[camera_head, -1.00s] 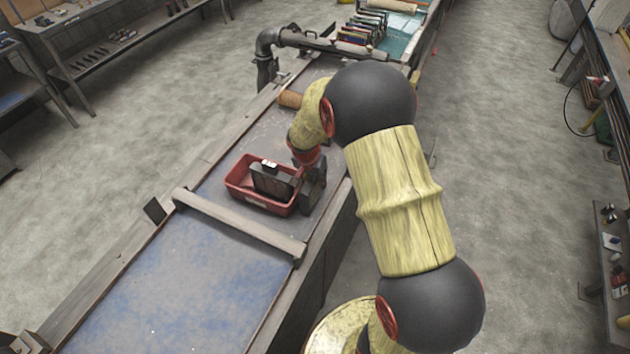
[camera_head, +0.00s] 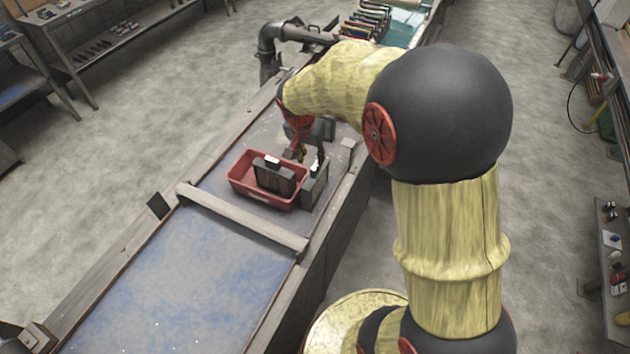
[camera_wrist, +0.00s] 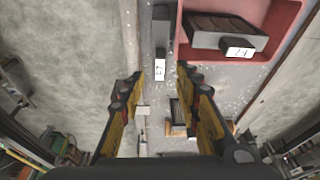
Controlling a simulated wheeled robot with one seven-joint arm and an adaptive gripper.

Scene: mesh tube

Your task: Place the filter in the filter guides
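A dark ribbed block with a white label, which looks like a filter (camera_head: 273,178), sits tilted in a red tray (camera_head: 240,190). It also shows at the upper right of the wrist view (camera_wrist: 222,36). A grey block (camera_head: 314,187) with a white label (camera_wrist: 160,70) stands just outside the tray's right side. My gripper (camera_head: 309,158) is above the bench beside the tray; in the wrist view its fingers (camera_wrist: 157,80) are wide apart and nothing is held between them. I cannot tell for certain which parts are the filter guides.
A wooden bar (camera_head: 240,222) crosses the bench in front of the tray. A dark ribbed part (camera_wrist: 179,112) lies near a tan block (camera_wrist: 177,130). A grey pipe (camera_head: 268,50) and a rack of tools (camera_head: 366,22) are farther back. The blue bench surface (camera_head: 190,285) in front is clear.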

